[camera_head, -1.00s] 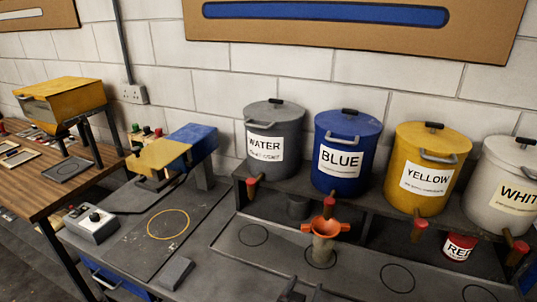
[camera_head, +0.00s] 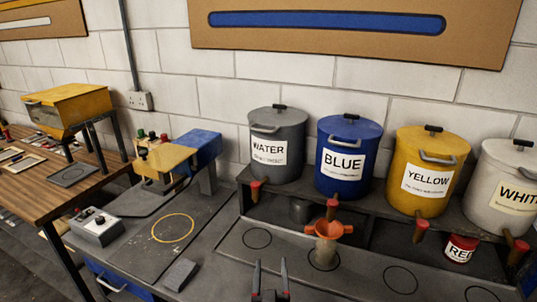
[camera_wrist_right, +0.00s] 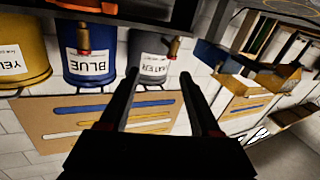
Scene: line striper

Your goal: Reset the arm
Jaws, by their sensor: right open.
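My right gripper (camera_head: 270,280) shows at the bottom middle of the head view, open and empty, its two fingers pointing up. It is in front of the bench, below and left of an orange funnel (camera_head: 327,231) on a pale cup under the blue container's tap. In the right wrist view the open fingers (camera_wrist_right: 160,82) show with nothing between them. That view is upside down, with the blue container (camera_wrist_right: 90,62) and the grey water container (camera_wrist_right: 150,60) beyond the fingers. My left gripper is not in view.
Blue (camera_head: 347,150), yellow (camera_head: 427,180) and white (camera_head: 508,178) containers stand on a raised shelf beside the grey water container (camera_head: 277,145). A red tin (camera_head: 460,249) is under the shelf. A yellow and blue machine (camera_head: 180,158) stands at left, near a grey control box (camera_head: 97,228).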

